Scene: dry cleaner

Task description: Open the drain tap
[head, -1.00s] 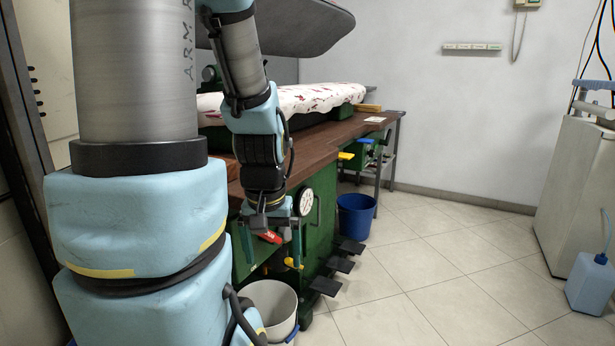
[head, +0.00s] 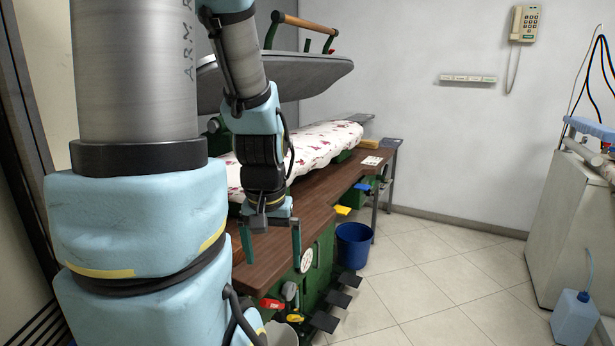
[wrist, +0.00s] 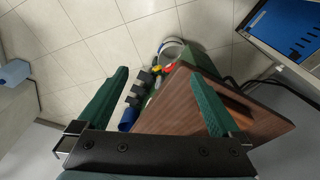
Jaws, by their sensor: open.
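Below the press table, in the head view, are a red-handled valve (head: 272,303) and a yellow-handled tap (head: 290,291) beside it. A yellow handle (head: 343,210) and a blue handle (head: 362,187) sit farther along the table edge. I cannot tell from looks alone which is the drain tap. My gripper (head: 272,258) is open and empty, hanging over the table's front edge, above the red and yellow handles. In the wrist view, the red handle (wrist: 168,68) and yellow handle (wrist: 156,69) show between the green fingers, apart from them and farther down.
The wooden press table (head: 325,200) is close to my gripper. A pale bucket (head: 283,335) stands under the valves. Black pedals (head: 337,299) and a blue bucket (head: 354,245) are to the right. A blue jug (head: 576,318) stands far right. The tiled floor (head: 430,270) between is clear.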

